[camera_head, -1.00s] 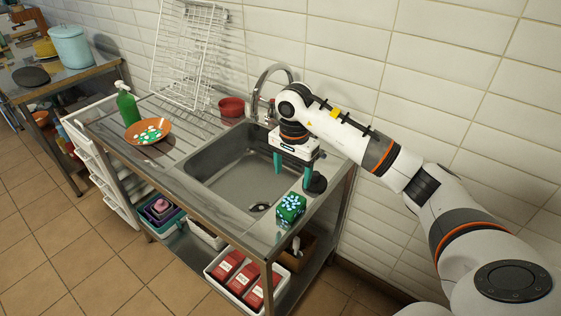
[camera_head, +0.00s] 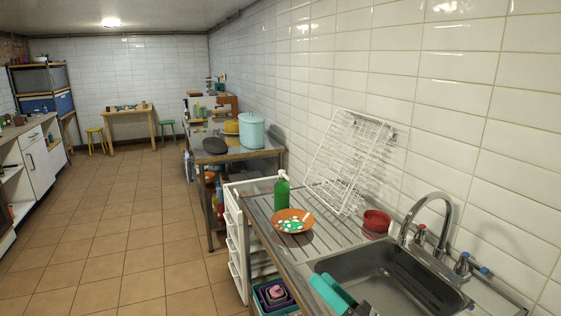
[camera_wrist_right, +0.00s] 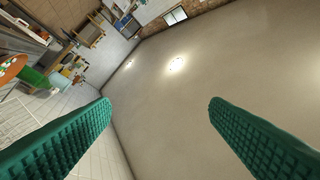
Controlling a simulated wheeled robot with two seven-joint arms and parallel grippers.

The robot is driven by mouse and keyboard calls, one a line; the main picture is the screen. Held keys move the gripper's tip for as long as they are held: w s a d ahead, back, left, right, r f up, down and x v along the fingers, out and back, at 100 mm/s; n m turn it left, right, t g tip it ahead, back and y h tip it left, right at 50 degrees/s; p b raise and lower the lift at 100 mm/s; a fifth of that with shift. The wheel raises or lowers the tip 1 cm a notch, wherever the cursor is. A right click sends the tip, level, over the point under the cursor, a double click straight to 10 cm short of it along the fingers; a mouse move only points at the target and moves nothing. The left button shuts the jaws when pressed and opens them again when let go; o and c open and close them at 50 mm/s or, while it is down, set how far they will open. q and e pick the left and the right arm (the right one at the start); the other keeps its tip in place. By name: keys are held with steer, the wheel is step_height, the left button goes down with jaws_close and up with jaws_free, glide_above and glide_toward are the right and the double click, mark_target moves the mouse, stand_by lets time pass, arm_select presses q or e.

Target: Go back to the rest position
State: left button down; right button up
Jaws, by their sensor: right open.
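My right gripper (camera_head: 336,293) shows at the bottom edge of the head view, with its teal fingers in front of the sink's near left edge. Most of that gripper and its arm are out of the frame. In the right wrist view its two green ribbed fingers (camera_wrist_right: 160,107) stand wide apart with nothing between them. That view looks up mostly at the ceiling, with the room tilted at the left. My left gripper is in neither view.
The sink (camera_head: 390,275) and its tap (camera_head: 440,225) are at the lower right. An orange plate (camera_head: 287,227), a green bottle (camera_head: 282,193), a red bowl (camera_head: 376,221) and a white rack (camera_head: 345,160) stand on the drainboard. The tiled floor (camera_head: 130,240) at the left is clear.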

steer(key=s+d+f+m+t+h, duration=0.1)
steer(key=d+f+m+h, duration=0.35)
steer(key=m+h, duration=0.5)
steer(key=d+f+m+t+h, duration=0.2)
steer(key=d+f+m+h, duration=0.3)
steer(key=m, duration=0.8)
steer(key=s+d+f+m+g+h, duration=0.35)
steer(key=s+f+m+g, duration=0.25)
steer(key=f, duration=0.2)
steer(key=s+f+m+g+y, duration=0.1)
steer(key=s+f+m+g, duration=0.25)
steer(key=s, duration=0.45)
steer(key=s+f+m+g+y, duration=0.1)
steer(key=s+f+m+g, duration=0.1)
steer(key=s+f+g, duration=0.5)
steer(key=s+a+f, duration=0.1)
steer(key=s+f, duration=0.1)
steer(key=f, duration=1.1)
steer(key=s+f, duration=0.3)
steer(key=f, duration=1)
steer(key=s+d+f+g, duration=0.1)
steer(key=s+d+f, duration=0.2)
steer(key=s+f, duration=1.1)
steer(key=shift+s+f, duration=0.3)
steer(key=shift+s, duration=0.4)
steer(key=shift+o, duration=0.5)
steer(key=shift+a, duration=0.15)
